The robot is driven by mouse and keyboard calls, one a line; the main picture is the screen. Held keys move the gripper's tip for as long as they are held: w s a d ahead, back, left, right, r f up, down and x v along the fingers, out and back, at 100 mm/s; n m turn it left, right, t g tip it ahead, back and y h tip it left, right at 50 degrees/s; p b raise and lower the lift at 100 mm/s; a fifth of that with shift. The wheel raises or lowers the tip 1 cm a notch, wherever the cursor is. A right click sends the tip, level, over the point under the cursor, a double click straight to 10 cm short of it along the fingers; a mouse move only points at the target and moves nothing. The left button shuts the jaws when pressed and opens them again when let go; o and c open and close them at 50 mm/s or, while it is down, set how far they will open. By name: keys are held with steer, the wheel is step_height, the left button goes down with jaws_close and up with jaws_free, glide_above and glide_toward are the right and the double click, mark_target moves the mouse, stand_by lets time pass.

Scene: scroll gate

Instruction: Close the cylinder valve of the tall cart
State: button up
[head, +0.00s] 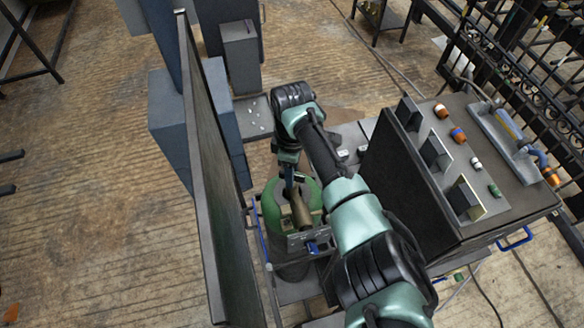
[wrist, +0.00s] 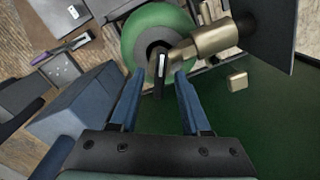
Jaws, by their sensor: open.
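A green gas cylinder (head: 271,208) stands upright in a blue-railed frame in the head view, below my arm. Its rounded green top (wrist: 140,22) shows in the wrist view. A brass valve body (wrist: 215,40) sits over its top; the brass also shows in the head view (head: 300,214). A black lever-like piece (wrist: 162,76) with a pale mark stands out from the valve. My gripper (wrist: 162,73) is open, with one blue finger on each side of this piece in the picture. I cannot tell whether they touch it. In the head view my gripper (head: 289,184) is partly hidden.
A tall dark panel (head: 210,170) stands close left of the cylinder. A dark upright board (head: 405,185) and a bench (head: 510,190) with several small parts stand right. Blue-grey cabinets (head: 176,125) stand behind the panel. Floor at far left is mostly clear.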

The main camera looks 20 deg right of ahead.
steer(key=shift+c, duration=0.4)
jaws_close()
